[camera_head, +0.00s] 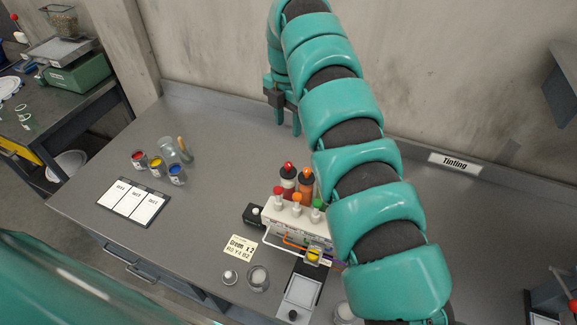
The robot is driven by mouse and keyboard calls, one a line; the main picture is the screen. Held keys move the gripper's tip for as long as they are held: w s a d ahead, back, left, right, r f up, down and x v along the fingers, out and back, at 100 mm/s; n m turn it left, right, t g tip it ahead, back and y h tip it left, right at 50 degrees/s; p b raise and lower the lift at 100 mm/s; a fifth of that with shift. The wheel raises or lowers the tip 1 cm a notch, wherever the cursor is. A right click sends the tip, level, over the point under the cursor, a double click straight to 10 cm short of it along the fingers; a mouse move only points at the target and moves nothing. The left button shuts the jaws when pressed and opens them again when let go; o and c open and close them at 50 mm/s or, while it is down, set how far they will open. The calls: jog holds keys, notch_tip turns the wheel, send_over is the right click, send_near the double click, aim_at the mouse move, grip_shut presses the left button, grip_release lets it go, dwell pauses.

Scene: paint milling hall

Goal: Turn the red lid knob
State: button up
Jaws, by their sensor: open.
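A white dispenser (295,222) stands on the grey bench, with a row of small coloured knobs on top. The red knob (278,191) is at the left end of that row, beside an orange knob (297,197) and a green knob (317,204). My gripper (287,127) points down over the back of the bench near the wall, beyond the dispenser. Its two fingers are apart with nothing between them. It is clear of the red knob. My arm hides the right side of the dispenser.
Small red, yellow and blue paint pots (157,166) and a glass jar stand left, behind a card board (134,203). A recipe card (241,246) and small metal containers (258,279) lie in front.

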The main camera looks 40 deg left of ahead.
jog(key=b, duration=0.5)
send_over(288, 164)
notch_tip(288, 164, down, 6)
jog(key=shift+f, duration=0.1)
jog(key=shift+w+f, duration=0.1)
jog(key=shift+f, duration=3.85)
jog(key=shift+c, duration=0.2)
grip_shut()
